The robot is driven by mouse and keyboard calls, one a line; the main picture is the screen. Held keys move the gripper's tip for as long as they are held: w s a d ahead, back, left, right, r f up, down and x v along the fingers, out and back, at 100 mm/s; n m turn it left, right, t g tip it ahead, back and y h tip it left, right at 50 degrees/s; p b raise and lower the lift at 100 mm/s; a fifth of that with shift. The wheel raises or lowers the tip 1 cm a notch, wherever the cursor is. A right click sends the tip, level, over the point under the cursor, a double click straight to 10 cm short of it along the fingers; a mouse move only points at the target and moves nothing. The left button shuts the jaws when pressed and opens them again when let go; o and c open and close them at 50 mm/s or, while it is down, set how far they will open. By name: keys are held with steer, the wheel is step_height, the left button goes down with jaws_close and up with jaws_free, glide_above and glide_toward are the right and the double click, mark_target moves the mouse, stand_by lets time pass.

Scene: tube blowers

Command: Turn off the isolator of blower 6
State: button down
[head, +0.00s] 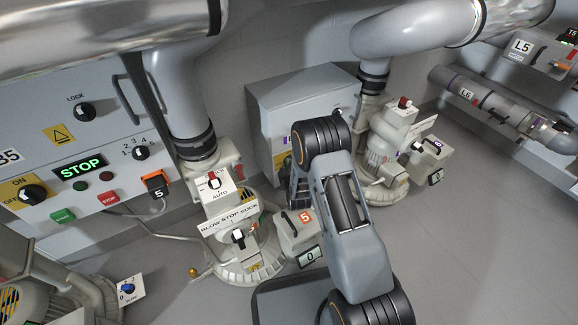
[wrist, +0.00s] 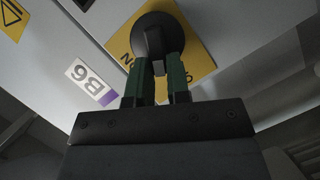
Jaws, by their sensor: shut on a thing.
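In the wrist view the isolator's round black knob (wrist: 150,24) sits on a yellow plate (wrist: 204,62) on a grey cabinet face. A white label reading B6 with a purple band (wrist: 91,82) is beside it. My gripper (wrist: 158,68) has its two green fingers shut on the knob's handle, one on each side. The plate's lettering is mostly hidden by the knob and fingers, so I cannot read the knob's position. In the head view the grey cabinet (head: 262,110) shows behind my arm, which hides the knob and my gripper.
Blower 5 (head: 240,255) stands left of my arm, with a box marked 5 (head: 290,230) close by it. Another blower (head: 385,150) stands right of the cabinet. The B5 panel (head: 60,140) is at the left. Open floor (head: 480,240) lies at the right.

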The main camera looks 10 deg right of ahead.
steer(key=c, duration=1.1)
jaws_free()
step_height(320, 180, up, 3)
steer(key=shift+w+r+p, duration=0.1)
steer(key=shift+r+p, duration=0.05)
steer(key=shift+p, duration=0.7)
steer(key=s+r+p, duration=0.2)
steer(key=s+r, duration=0.1)
steer(key=s, duration=0.1)
steer(key=s+r+p, duration=0.2)
steer(key=s+r, duration=0.1)
steer(key=s, duration=0.2)
steer(key=s+r+p, duration=0.2)
steer(key=s+r, duration=0.1)
steer(key=s, duration=0.2)
steer(key=shift+s+d+r, duration=0.1)
steer(key=shift+d+r, duration=0.15)
steer(key=shift+r, duration=0.1)
